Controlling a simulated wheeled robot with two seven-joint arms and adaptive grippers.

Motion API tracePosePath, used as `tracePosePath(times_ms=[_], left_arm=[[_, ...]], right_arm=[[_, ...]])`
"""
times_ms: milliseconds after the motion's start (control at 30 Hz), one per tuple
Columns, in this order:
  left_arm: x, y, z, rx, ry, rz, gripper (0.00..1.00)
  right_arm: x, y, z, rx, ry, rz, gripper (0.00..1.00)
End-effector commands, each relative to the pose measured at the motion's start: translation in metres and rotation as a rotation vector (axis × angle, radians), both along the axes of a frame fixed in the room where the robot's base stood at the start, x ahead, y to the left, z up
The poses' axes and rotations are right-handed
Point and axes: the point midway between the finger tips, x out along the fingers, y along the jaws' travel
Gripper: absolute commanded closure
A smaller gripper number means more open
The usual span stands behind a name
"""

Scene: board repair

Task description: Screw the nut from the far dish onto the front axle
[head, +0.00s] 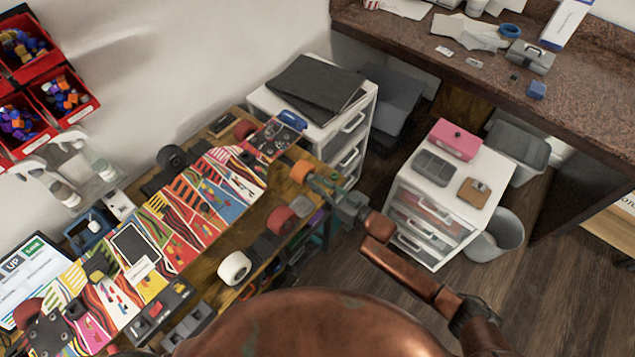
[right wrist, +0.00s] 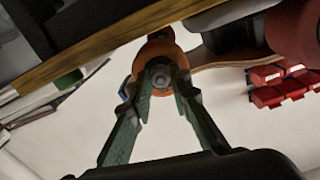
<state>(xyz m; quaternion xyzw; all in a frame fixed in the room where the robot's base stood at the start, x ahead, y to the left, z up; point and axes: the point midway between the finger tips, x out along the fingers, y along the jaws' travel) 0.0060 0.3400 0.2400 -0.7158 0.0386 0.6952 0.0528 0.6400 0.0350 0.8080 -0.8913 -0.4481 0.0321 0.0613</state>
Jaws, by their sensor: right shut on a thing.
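The skateboard (head: 205,200) lies with its bright graphic side up along the wooden bench. An orange wheel (head: 300,171) sits at its far end by the bench edge, and it also shows in the right wrist view (right wrist: 160,48). My right gripper (head: 322,183) reaches this wheel from the right. In the right wrist view its two green-grey fingers close on a small grey nut (right wrist: 160,76), in front of the wheel's middle. Whether the nut's thread has caught on the axle cannot be told. I cannot pick out the far dish. My left gripper is out of view.
A white drawer unit (head: 365,110) stands beyond the bench end. Another drawer unit (head: 460,205) stands to the right. Red bins (head: 65,95) hang at upper left.

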Motion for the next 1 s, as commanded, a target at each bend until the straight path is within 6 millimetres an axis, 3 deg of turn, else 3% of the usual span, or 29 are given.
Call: tracePosePath(times_ms=[233, 600, 833, 1000], left_arm=[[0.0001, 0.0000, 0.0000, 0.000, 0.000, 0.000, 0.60], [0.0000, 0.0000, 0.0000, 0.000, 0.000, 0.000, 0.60], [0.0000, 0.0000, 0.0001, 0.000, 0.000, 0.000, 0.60], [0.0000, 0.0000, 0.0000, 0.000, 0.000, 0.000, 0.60]], right_arm=[[-0.0006, 0.0012, 0.0017, 0.233, 0.319, 0.002, 1.00], [-0.0007, 0.0014, 0.0012, 0.286, 0.391, 0.001, 1.00], [-0.0007, 0.0017, 0.0024, 0.504, 0.692, 0.001, 1.00], [-0.0010, 0.0023, 0.0025, 0.569, 0.782, 0.002, 1.00]])
